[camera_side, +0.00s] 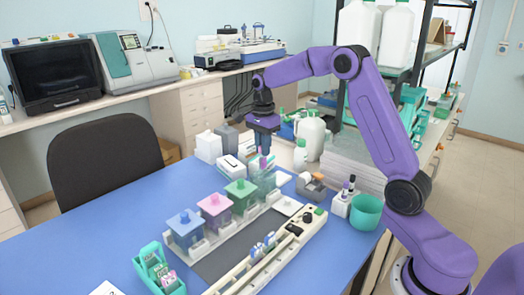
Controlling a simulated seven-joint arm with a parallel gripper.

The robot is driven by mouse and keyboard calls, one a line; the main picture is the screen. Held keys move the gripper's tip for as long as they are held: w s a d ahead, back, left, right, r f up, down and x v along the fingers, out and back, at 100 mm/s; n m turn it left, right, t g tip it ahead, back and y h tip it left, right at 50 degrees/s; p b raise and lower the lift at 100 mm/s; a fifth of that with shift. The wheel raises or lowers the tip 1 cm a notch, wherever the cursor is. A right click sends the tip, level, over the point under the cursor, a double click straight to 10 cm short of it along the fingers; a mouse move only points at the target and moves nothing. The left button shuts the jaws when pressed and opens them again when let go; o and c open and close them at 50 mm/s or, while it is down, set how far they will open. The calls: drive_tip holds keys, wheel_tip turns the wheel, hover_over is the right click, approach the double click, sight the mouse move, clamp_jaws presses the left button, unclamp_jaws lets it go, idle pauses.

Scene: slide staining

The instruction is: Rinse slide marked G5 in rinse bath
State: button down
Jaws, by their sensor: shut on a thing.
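My gripper (263,150) points down above the far end of a row of staining jars. It is shut on a slide (261,154), of which a small pink part shows between the fingers; its marking cannot be read. A clear container (265,181), apparently the rinse bath, stands just below, at the far end of the row. I cannot tell whether the slide's lower end is inside it. Nearer in the row are lidded jars: green (240,193), pink (214,208) and blue (185,225).
A long white device (283,252) holding several slides lies right of the jars. A teal slide rack (158,272) is at the front left. A teal cup (366,211) is right. The blue table's left side is clear.

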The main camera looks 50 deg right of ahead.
sight(263, 170)
drive_tip(key=shift+f, duration=4.15)
drive_tip(key=shift+r, duration=4.75)
